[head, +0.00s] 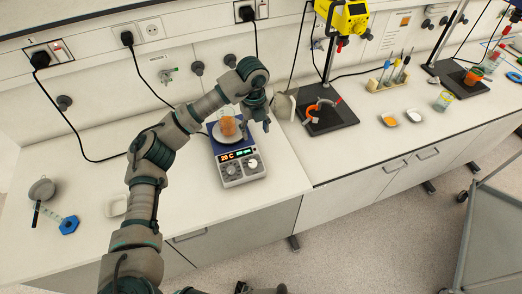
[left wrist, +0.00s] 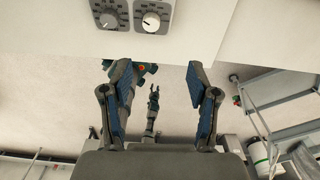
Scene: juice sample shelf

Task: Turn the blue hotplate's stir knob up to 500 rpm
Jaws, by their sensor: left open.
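The blue hotplate (head: 222,146) stands on the bench in the head view, with a beaker of orange liquid (head: 229,128) on its round plate. Its front panel has a lit display reading about 20 C on the left and two knobs: the left knob (head: 231,170) and the right knob (head: 253,163). In the left wrist view, the left knob (left wrist: 109,20) is grey and the right knob (left wrist: 151,20) is paler, both with dial marks. My left gripper (left wrist: 157,68) is open and empty, apart from the knobs. It also shows beside the hotplate's back right (head: 258,108). Part of my right gripper (left wrist: 153,92) shows small and unclear.
A black stand base (head: 330,118) with an orange ring stands right of the hotplate. A strainer (head: 42,189) and a blue hexagonal-based cylinder (head: 68,225) are at the left. The bench in front of the hotplate is clear.

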